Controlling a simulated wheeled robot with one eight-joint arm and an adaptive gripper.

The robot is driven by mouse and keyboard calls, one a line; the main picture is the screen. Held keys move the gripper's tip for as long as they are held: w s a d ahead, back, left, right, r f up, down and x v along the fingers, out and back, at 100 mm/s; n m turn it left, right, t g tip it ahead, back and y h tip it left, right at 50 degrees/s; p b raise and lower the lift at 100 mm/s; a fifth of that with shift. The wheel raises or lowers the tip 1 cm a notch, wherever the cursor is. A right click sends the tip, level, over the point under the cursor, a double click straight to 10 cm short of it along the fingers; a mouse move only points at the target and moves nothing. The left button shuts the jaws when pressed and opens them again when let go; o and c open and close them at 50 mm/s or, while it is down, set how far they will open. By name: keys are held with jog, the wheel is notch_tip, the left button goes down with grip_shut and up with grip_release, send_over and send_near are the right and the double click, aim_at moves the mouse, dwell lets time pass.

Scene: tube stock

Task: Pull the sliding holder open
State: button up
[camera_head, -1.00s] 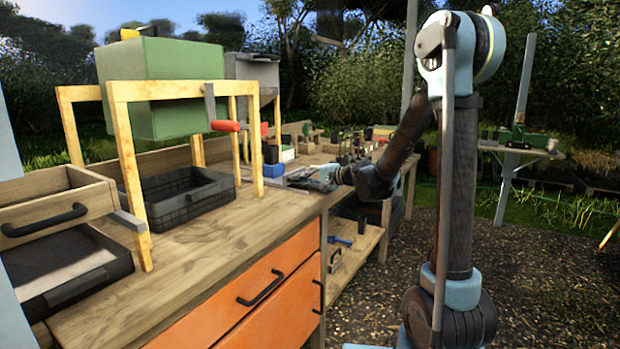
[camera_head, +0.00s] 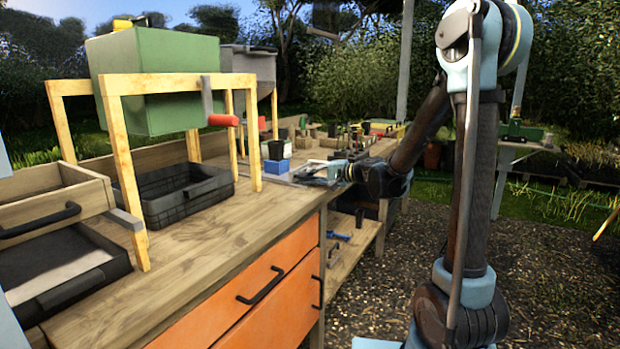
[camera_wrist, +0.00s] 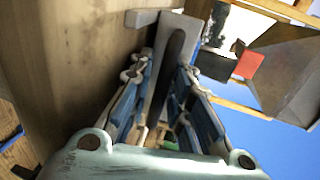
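A pale grey piece with a long dark bar (camera_wrist: 174,56) shows between the fingers of my gripper (camera_wrist: 165,85) in the wrist view. I take this for the sliding holder, but its outline is partly hidden. The blue fingers stand apart, one on each side of the bar, with gaps visible; I cannot tell whether either touches it. In the head view my gripper (camera_head: 325,172) is low over the bench top near its right edge, by a flat grey part (camera_head: 305,173). The fingertips are too small there to make out.
A wooden bench (camera_head: 210,245) carries a green box (camera_head: 160,85) on a yellow frame, a black crate (camera_head: 190,200) and a wooden drawer (camera_head: 45,200) with a black handle. A small blue box (camera_head: 277,166) stands just left of my gripper. Open ground lies right of the bench.

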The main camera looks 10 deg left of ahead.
jog(key=v, duration=1.2)
jog(key=shift+w, duration=0.15)
jog(key=s+d+f+n+g+h, duration=0.1)
jog(key=s+d+f+h, duration=0.6)
jog(key=s+d, duration=0.7)
jog(key=s+d+f+n+g+h, duration=0.2)
jog(key=s+d+f+n+h, duration=0.1)
jog(key=s+d+f+h, duration=0.4)
jog(key=s+d+f, duration=0.3)
jog(key=s+d, duration=0.3)
jog(key=s, duration=0.1)
jog(key=shift+d+f+h, duration=0.3)
jog(key=shift+d, duration=0.1)
jog(key=shift+w+f, duration=0.2)
jog(key=shift+w, duration=0.3)
